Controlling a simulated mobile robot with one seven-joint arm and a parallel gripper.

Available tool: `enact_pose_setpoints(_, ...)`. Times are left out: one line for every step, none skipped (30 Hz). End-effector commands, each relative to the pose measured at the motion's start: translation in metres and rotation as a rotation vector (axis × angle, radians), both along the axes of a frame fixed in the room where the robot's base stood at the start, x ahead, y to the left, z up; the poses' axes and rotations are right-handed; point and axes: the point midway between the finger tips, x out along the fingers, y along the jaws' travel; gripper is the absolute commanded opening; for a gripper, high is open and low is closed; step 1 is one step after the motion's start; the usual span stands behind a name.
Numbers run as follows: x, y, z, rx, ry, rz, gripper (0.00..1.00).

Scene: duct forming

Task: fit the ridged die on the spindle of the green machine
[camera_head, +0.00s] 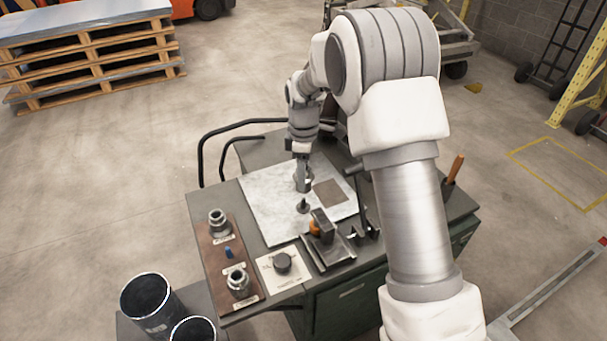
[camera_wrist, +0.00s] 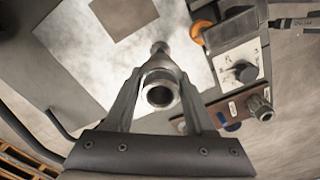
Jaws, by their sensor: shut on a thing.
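My gripper (camera_head: 303,174) is shut on a grey metal die (camera_wrist: 160,94), a ring with an open bore, held between both fingers (camera_wrist: 158,97) in the wrist view. Ridges on it are too small to tell. In the head view the gripper is over the pale top plate of the green machine (camera_head: 340,312). A short dark upright post, which looks like the spindle (camera_head: 303,206), stands on the plate just nearer than the gripper. In the wrist view its top (camera_wrist: 159,47) shows beyond the die. The die looks apart from it.
A brown board (camera_head: 222,254) at the left holds two more metal dies (camera_head: 217,219) (camera_head: 239,281) and a bare blue peg (camera_head: 229,252) between them. A knob panel (camera_head: 283,276) and a dark block with an orange part (camera_head: 315,228) stand near the post. Dark pipes (camera_head: 150,295) stand front left.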

Motion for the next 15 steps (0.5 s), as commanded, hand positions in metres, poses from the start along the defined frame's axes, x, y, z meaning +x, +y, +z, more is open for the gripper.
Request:
enact_pose_setpoints(0.001, 0.000, -0.002, 0.001, -0.002, 0.000, 0.00)
enact_pose_setpoints(0.001, 0.000, -0.003, 0.001, -0.002, 0.000, 0.00)
enact_pose_setpoints(0.000, 0.000, -0.005, 0.001, -0.002, 0.000, 0.00)
enact_pose_setpoints(0.000, 0.000, -0.007, 0.001, -0.001, 0.000, 0.00)
enact_pose_setpoints(0.000, 0.000, -0.009, 0.001, -0.001, 0.001, 0.00)
enact_pose_setpoints(0.000, 0.000, -0.012, 0.000, -0.001, 0.001, 0.00)
enact_pose_setpoints(0.000, 0.000, -0.014, 0.000, -0.001, 0.001, 0.00)
enact_pose_setpoints(0.000, 0.000, -0.017, 0.000, -0.001, 0.001, 0.00)
enact_pose_setpoints(0.000, 0.000, -0.020, 0.000, -0.001, 0.001, 0.00)
enact_pose_setpoints(0.000, 0.000, -0.023, 0.000, -0.001, 0.001, 0.00)
enact_pose_setpoints(0.000, 0.000, -0.026, 0.000, -0.001, 0.001, 0.00)
enact_pose_setpoints(0.000, 0.000, -0.030, 0.000, 0.000, 0.001, 0.00)
enact_pose_setpoints(0.000, 0.000, -0.032, 0.000, 0.000, 0.001, 0.00)
enact_pose_setpoints(0.000, 0.000, -0.035, 0.000, 0.000, 0.001, 0.00)
enact_pose_setpoints(0.000, 0.000, -0.039, 0.000, 0.000, 0.000, 0.00)
